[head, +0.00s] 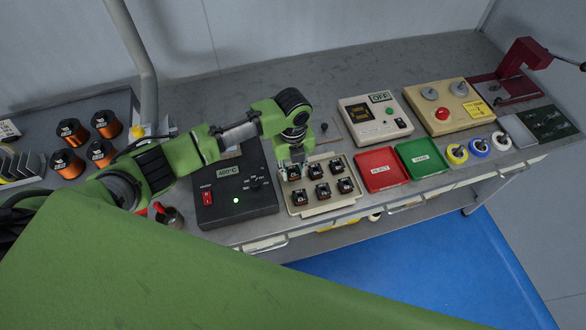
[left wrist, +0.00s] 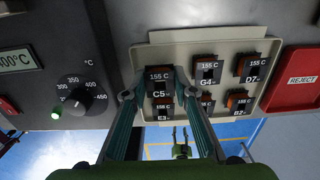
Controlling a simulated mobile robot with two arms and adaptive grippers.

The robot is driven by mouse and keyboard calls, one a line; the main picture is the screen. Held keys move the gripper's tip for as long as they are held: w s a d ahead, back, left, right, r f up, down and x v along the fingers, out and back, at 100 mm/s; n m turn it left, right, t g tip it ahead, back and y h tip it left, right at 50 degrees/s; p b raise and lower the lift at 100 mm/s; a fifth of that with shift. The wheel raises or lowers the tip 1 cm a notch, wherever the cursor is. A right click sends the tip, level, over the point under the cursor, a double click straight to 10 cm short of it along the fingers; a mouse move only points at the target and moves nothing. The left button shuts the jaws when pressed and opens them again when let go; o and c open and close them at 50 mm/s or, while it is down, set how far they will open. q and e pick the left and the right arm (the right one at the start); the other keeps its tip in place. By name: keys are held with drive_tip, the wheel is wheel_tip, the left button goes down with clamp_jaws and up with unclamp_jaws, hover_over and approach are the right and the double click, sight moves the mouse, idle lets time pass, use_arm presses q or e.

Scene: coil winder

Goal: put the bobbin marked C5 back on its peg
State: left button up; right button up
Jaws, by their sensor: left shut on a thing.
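My left gripper (left wrist: 157,88) is shut on the bobbin marked C5 (left wrist: 160,93), with one finger on each side of it. The bobbin is dark with a white-lettered label, and sits at the far left corner of the beige peg tray (left wrist: 145,55). Its underside and peg are hidden, so I cannot tell whether it is seated or just above. In the head view my left gripper (head: 291,163) points down at the same corner of the tray (head: 325,207).
Bobbins G4 (left wrist: 208,72), D7 (left wrist: 250,68), E3 (left wrist: 164,112) and B2 (left wrist: 238,104) stand close by in the tray. The 400°C unit (head: 236,203) is left of the tray, the red REJECT tray (head: 380,170) to its right. Orange spools (head: 67,162) stand far left.

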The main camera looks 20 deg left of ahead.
use_arm(q)
drive_tip(key=shift+f, duration=0.1)
drive_tip(key=shift+f+b, duration=0.65)
drive_tip(key=shift+f, duration=0.35)
drive_tip(key=o, duration=1.2)
drive_tip(key=shift+c, duration=0.2)
drive_tip(key=shift+r, duration=0.1)
wheel_tip(320, 180, up, 12)
